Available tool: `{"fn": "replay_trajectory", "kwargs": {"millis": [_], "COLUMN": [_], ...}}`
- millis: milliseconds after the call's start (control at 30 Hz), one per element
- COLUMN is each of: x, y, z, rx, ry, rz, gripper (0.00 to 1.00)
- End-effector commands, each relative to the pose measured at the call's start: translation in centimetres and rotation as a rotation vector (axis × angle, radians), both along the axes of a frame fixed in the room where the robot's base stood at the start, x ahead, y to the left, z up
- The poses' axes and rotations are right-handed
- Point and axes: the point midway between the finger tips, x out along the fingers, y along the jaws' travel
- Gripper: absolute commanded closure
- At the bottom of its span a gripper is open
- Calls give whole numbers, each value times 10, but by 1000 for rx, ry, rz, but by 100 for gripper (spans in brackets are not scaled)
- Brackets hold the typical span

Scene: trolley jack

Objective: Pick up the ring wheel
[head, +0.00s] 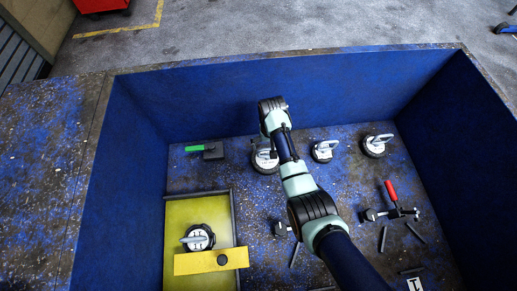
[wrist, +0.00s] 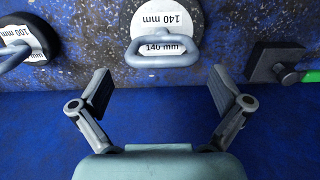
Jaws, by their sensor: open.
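A round wheel with a grey ring-shaped handle and white "140 mm" labels lies in the top middle of the wrist view (wrist: 163,18). In the head view this wheel (head: 262,163) lies on the blue floor of the bin, partly hidden behind my arm. My gripper (wrist: 166,92) is open and empty, its two fingers spread wide with the wheel's handle beyond the gap between them. A second ring-handled wheel, marked "100 mm" (wrist: 15,33), is at the left of the wrist view; it also shows in the head view (head: 324,151). The frames do not show which one is the ring wheel.
Another ring-handled wheel (head: 376,146) lies further right. One more (head: 198,237) sits on a yellow tray (head: 190,210) with a yellow bar (head: 200,262). A green-handled block (head: 212,151) is at left, a red-handled clamp (head: 391,196) at right. Blue walls enclose the bin.

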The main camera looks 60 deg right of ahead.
Motion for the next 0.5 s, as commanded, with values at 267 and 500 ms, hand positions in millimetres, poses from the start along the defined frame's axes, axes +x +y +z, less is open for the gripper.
{"fn": "replay_trajectory", "kwargs": {"millis": [267,500], "x": [-1,-2], "y": [1,2], "z": [-26,-61], "rx": [-1,-2], "ry": [-1,-1], "rz": [2,2], "gripper": [0,0]}}
